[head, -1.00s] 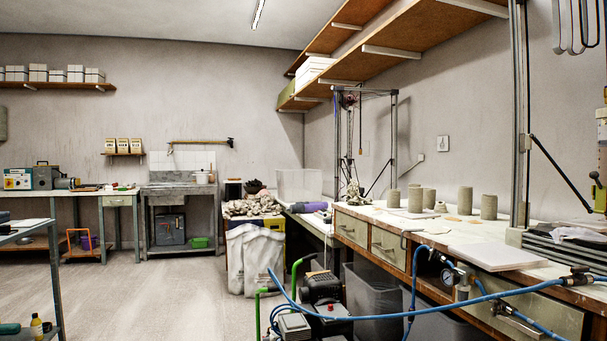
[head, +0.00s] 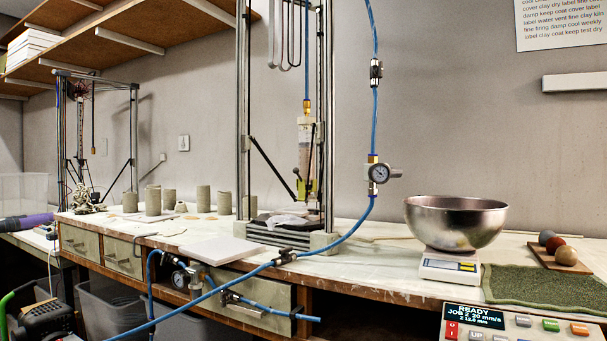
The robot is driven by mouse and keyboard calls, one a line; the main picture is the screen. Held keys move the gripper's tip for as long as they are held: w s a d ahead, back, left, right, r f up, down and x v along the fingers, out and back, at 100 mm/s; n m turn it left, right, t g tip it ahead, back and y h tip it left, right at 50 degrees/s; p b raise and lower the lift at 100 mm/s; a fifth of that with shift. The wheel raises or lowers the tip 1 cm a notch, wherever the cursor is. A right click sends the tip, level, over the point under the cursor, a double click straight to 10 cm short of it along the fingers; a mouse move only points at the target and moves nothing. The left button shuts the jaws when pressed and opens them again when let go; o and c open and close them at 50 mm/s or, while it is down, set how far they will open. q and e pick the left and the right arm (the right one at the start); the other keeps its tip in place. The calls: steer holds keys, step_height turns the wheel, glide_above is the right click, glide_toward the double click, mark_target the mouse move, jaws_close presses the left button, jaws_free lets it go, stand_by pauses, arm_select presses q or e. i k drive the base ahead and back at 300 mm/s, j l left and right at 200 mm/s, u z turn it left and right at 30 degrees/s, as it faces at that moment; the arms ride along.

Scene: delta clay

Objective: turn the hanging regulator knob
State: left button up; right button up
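A regulator (head: 379,173) hangs in the blue air hose, to the right of the tall metal printer frame. It has a round white-faced gauge and brass fittings above. A small grey knob (head: 396,173) sticks out on its right side. The hose runs up from it to an inline valve (head: 376,70) and down to the bench front. A second gauge regulator (head: 181,279) is at the bench's front edge, lower left. Neither of my grippers is in view.
The bench (head: 360,260) runs across the view below the regulator. A steel bowl (head: 455,222) stands on a white scale (head: 448,268) to the right. A control panel (head: 520,322) is at the lower right. The blue hose (head: 220,288) crosses in front of the drawers.

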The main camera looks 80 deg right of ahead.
mark_target(396, 172)
steer(key=z, duration=2.5)
steer(key=k+l+u, duration=0.15)
steer(key=k+l, duration=0.05)
steer(key=l, duration=0.1)
